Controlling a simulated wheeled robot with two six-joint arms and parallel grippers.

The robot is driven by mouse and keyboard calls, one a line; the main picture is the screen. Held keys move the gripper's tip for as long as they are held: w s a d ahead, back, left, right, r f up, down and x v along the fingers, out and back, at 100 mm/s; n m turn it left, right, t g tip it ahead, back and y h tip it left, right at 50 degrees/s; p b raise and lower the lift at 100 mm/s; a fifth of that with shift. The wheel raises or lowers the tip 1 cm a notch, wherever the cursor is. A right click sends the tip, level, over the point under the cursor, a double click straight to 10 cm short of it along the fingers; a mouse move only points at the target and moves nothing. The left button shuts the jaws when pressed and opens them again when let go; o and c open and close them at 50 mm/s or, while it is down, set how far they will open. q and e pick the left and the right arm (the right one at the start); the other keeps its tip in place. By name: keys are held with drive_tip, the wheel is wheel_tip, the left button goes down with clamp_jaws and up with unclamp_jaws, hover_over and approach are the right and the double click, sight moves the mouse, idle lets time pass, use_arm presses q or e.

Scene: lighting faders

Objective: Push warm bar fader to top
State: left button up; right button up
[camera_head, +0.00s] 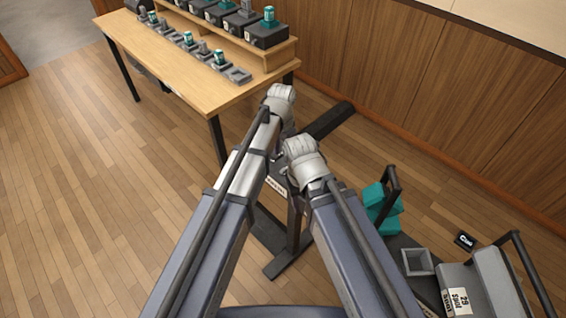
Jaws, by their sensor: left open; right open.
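I cannot make out the warm bar fader in the head view. A dark stand (293,222) lies behind my arms, with a white label (275,185) whose text I cannot read; its upper part is mostly hidden. My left gripper (281,93) is open near the table's right corner. My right gripper (303,148) is open, lower and slightly to the right, above the dark stand. Neither gripper shows anything held.
A wooden table (180,75) at upper left carries a raised shelf (220,37) with dark boxes and teal and grey pieces. At lower right are teal blocks (375,221), a grey open box (418,263) and a labelled grey case (480,287). Floor at left is clear.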

sight(283, 170)
use_arm(q)
drive_tip(key=shift+d, duration=0.2)
wheel_tip(283, 170, down, 8)
drive_tip(key=b, duration=0.8)
drive_tip(key=shift+r, duration=0.1)
clamp_jaws()
idle(1.1)
